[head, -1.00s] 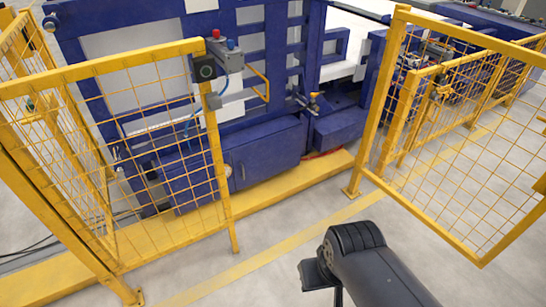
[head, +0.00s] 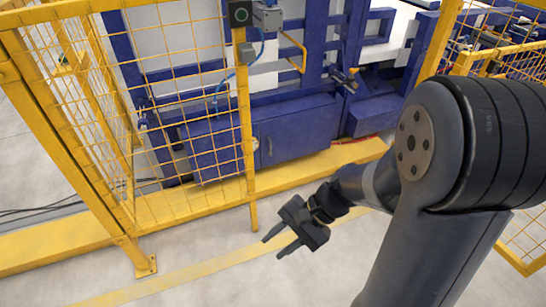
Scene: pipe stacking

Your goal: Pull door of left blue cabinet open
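The low blue cabinet (head: 297,130) sits at the base of the blue machine, behind a yellow floor strip. Its door face looks closed, with a small latch-like detail at its left edge. Part of the blue front (head: 212,150) further left lies behind yellow mesh. My gripper (head: 272,248) is in the lower middle of the head view, over the floor in front of the cabinet and apart from it. Its two dark fingers point left and are spread, with nothing between them. Which door counts as the left one cannot be told for sure.
A yellow mesh fence (head: 80,130) stands at left, its end post (head: 245,150) close to the cabinet's door. An open yellow gate (head: 520,225) is at right, partly behind my arm. The fence gap shows the cabinet.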

